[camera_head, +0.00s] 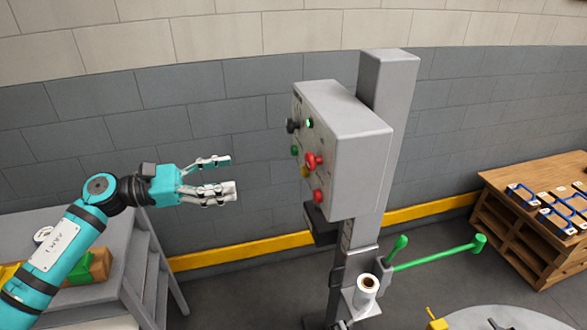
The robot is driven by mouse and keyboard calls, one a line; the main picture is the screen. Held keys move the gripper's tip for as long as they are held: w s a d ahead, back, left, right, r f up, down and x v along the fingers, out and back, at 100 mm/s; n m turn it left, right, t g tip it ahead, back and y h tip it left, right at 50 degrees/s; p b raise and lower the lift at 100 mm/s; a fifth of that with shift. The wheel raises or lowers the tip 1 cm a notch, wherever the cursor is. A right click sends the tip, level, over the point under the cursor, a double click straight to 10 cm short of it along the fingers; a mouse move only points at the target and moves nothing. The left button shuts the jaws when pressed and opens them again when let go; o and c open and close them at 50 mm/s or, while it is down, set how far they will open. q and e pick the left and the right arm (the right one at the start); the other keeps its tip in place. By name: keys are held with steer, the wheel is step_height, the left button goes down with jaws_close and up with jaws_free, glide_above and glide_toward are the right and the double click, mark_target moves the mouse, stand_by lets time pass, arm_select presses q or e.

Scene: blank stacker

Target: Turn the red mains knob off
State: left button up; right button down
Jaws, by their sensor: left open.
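A grey control box (345,150) is fixed to an upright post, and its front panel faces left towards my left gripper. On the panel, a larger red knob (312,160) sticks out at middle height beside a yellow part (305,172). A second red control (318,196) sits lower down. I cannot tell for sure which red one is the mains knob, nor how either is turned. My left gripper (232,175) is open and empty, left of the panel with a clear gap, about level with the red controls. My right gripper is not in view.
Below are a green-handled lever (440,256) and a white roll (366,290). A wooden bench (500,230) stands right, a grey table (120,235) left.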

arm_select(q)
steer(key=p, duration=0.2)
glide_toward(307, 162)
steer(key=p+x, duration=0.2)
steer(key=x, duration=0.2)
steer(key=p+x, duration=0.2)
steer(key=x, duration=0.2)
steer(key=shift+d+r, duration=0.1)
steer(key=shift+r, duration=0.1)
steer(key=shift+w+d+f+p, duration=0.1)
steer(key=shift+d+p, duration=0.25)
steer(key=shift+d, duration=0.25)
steer(key=c, duration=1.2)
steer(key=shift+o, duration=0.2)
